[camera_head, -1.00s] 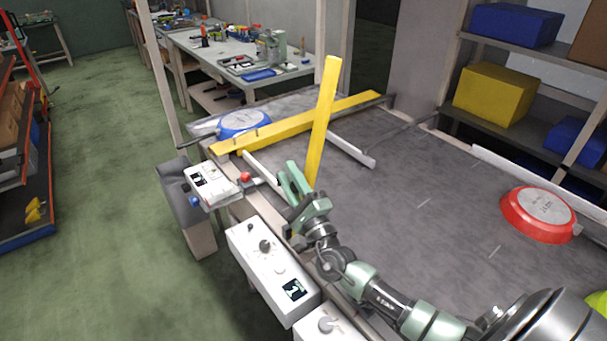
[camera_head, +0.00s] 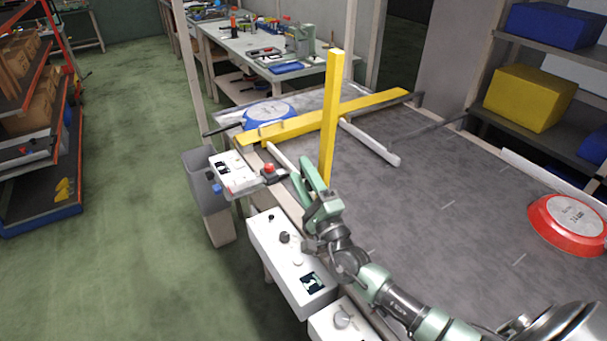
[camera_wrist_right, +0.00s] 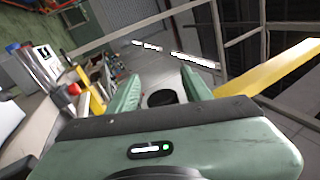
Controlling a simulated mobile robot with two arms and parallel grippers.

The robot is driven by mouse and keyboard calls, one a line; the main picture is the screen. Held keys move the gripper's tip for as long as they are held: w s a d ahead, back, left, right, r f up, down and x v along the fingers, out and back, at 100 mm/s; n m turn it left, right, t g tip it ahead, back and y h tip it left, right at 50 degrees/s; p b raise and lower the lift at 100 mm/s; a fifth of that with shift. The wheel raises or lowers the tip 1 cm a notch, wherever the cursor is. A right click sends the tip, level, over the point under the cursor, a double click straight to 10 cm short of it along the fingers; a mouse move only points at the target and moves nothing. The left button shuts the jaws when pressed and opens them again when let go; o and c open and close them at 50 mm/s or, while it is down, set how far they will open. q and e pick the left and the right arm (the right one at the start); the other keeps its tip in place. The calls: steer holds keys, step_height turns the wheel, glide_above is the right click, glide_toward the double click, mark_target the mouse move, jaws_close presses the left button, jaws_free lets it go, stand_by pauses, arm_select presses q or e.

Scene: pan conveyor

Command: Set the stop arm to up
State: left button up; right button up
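A long yellow bar (camera_head: 332,110), which looks like the stop arm, stands nearly upright at the conveyor's near side in the head view. Its lower end is partly behind my right gripper (camera_head: 307,172). A second yellow bar (camera_head: 365,105) lies across the conveyor behind it. In the wrist view, my right gripper's green fingers (camera_wrist_right: 160,88) are apart, with a black round thing (camera_wrist_right: 162,98) seen between them; I cannot tell whether they touch it. A yellow bar (camera_wrist_right: 265,72) runs outside the right finger there. My left gripper is not in view.
A blue pan (camera_head: 268,115) lies beyond the crossing bar and a red pan (camera_head: 568,225) at the right on the grey conveyor (camera_head: 440,200). White control boxes (camera_head: 285,262) line the near edge, with a red button (camera_head: 268,168). The conveyor's middle is clear.

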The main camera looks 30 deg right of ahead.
steer(key=b+v, duration=0.2)
steer(key=v, duration=0.5)
steer(key=shift+s, duration=0.35)
steer(key=shift+f, duration=0.15)
stand_by(0.3)
